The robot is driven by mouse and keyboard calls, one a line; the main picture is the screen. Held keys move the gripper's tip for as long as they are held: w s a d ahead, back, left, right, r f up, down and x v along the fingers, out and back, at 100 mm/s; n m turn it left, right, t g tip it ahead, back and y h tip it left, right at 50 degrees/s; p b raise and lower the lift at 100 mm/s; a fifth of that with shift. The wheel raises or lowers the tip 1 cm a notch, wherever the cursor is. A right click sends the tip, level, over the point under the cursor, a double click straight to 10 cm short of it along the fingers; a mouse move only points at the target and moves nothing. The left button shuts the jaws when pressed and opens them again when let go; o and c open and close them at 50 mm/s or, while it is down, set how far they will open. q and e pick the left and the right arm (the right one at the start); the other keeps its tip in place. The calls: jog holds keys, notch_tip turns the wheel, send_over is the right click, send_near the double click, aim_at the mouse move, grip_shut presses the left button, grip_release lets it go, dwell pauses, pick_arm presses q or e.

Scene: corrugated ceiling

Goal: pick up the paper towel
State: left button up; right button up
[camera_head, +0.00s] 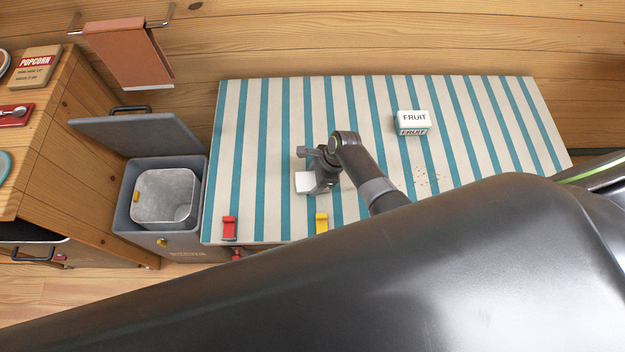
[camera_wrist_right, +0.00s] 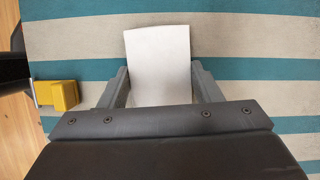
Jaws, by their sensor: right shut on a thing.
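The paper towel (camera_head: 305,182) is a small white piece over the striped table, near the middle of the head view. My right gripper (camera_head: 312,176) is shut on it. In the right wrist view the paper towel (camera_wrist_right: 160,62) is a white, slightly curved sheet between the two grey fingers of the right gripper (camera_wrist_right: 160,90). Its lower end is hidden behind the gripper body. I cannot tell whether it touches the table. My left gripper does not show.
The table (camera_head: 285,110) has teal and white stripes. A FRUIT box (camera_head: 413,122) and brown crumbs (camera_head: 425,180) lie to the right. A red clip (camera_head: 230,227) and a yellow clip (camera_head: 321,222) sit at the front edge. An open bin (camera_head: 165,198) stands left.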

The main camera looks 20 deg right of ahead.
aim_at(314, 180)
jog(key=shift+r, duration=0.2)
notch_tip(314, 180, up, 10)
jog(key=shift+p, duration=0.4)
